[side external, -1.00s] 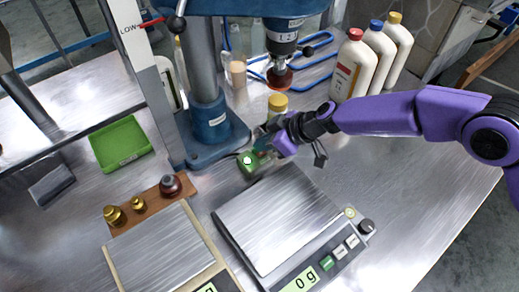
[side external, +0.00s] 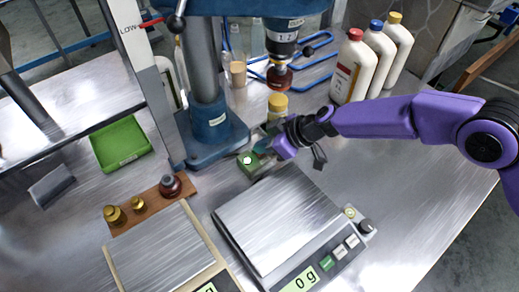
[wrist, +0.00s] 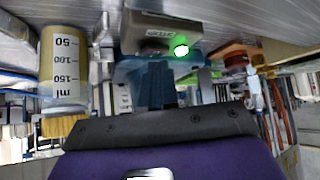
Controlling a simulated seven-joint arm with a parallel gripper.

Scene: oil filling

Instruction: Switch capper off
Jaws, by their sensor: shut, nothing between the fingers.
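The capper is a blue machine with a column on a base (side external: 214,135) and a head (side external: 281,42) over a dark red chuck (side external: 279,77). A small switch box (side external: 251,162) with a pale round spot on it sits on the table beside the base. In the wrist view the box (wrist: 160,28) shows a lit green lamp (wrist: 181,50). My gripper (side external: 264,149) is shut and empty, close to the box.
A yellow-capped bottle (side external: 278,104) stands beside my gripper; it also shows in the wrist view (wrist: 62,65). A scale (side external: 278,220) lies in front. White bottles (side external: 352,68) stand behind. A green tray (side external: 120,144) lies left.

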